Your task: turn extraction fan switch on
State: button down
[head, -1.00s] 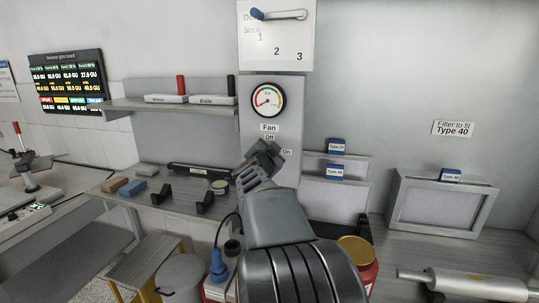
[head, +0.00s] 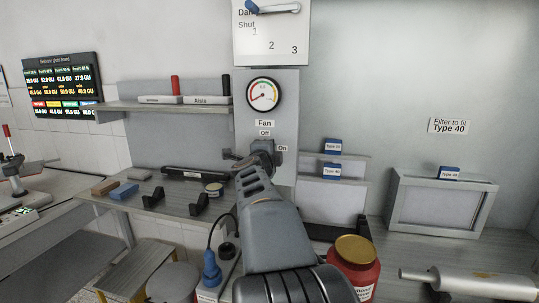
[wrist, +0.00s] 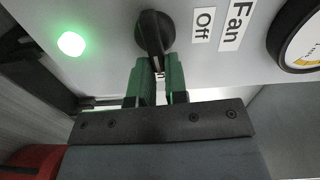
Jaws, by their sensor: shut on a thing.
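The fan switch is a black rotary knob (wrist: 154,32) on the grey panel, shown sideways in the wrist view. Its long grip points down in that view, about a quarter turn from the Off label (wrist: 203,28). My gripper (wrist: 158,68) is shut on the knob's lower end with its green-edged fingers. In the head view my gripper (head: 258,153) is at the panel, below the Off label and just left of the On label (head: 282,148). It hides most of the knob there. A round green lamp (wrist: 71,43) glows on the panel in the wrist view.
A round gauge (head: 263,95) sits above the switch, its needle toward the lower left. A shelf (head: 165,106) juts out at the left. Blue-tagged filters (head: 331,171) stand close at the right. A red jar (head: 354,270) stands below my arm's right side.

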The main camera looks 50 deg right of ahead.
jog(key=shift+f+m, duration=0.1)
jog(key=shift+m, duration=0.5)
jog(key=c, duration=1.1)
grip_release()
jog(key=shift+c, duration=0.2)
jog(key=shift+a, duration=0.1)
jog(key=v, duration=1.3)
jog(key=shift+s+a, duration=0.2)
jog(key=shift+a, duration=0.05)
